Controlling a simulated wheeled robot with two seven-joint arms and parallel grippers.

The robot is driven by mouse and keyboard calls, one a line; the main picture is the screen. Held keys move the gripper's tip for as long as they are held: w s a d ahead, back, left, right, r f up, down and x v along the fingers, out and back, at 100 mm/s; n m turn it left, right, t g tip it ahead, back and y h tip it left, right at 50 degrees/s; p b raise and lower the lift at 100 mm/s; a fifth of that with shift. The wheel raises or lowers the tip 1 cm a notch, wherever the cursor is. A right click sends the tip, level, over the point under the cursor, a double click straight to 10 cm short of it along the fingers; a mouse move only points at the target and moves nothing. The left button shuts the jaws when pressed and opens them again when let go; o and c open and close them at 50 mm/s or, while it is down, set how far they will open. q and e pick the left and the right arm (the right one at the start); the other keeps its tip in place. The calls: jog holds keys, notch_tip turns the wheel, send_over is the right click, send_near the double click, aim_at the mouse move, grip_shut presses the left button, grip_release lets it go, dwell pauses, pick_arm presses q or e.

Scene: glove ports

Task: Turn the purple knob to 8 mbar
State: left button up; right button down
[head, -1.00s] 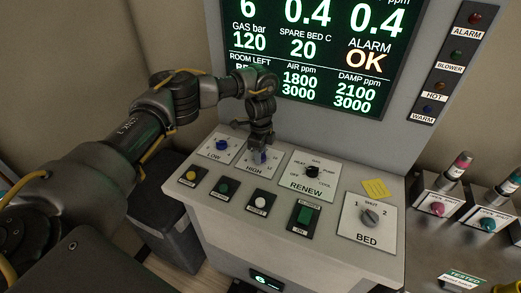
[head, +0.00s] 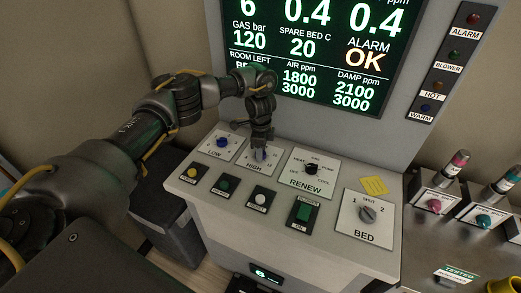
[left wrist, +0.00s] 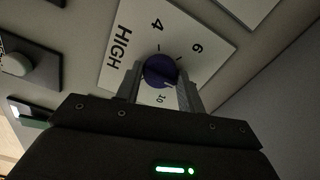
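The purple knob (left wrist: 160,72) sits on the white HIGH plate (left wrist: 118,75), where 4, 6 and 10 can be read; the 8 is not visible. My left gripper (left wrist: 161,80) has one finger on each side of the knob, apparently touching it. A short pale mark shows on the knob's lower right, toward the 10 side. In the head view, my left gripper (head: 261,150) points down onto the HIGH plate (head: 251,166) and mostly covers the knob. My right gripper is not in view.
The LOW plate with a blue knob (head: 222,142) is left of HIGH. The RENEW plate with a black knob (head: 311,169) is close on the right. Buttons, including a white one (head: 260,199), line the front. The BED knob (head: 367,214) is farther right.

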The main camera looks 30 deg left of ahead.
pick_arm(q)
jog(key=o, duration=0.4)
notch_tip(320, 180, up, 11)
dwell(0.4)
jog(key=shift+f, duration=0.1)
dwell(0.4)
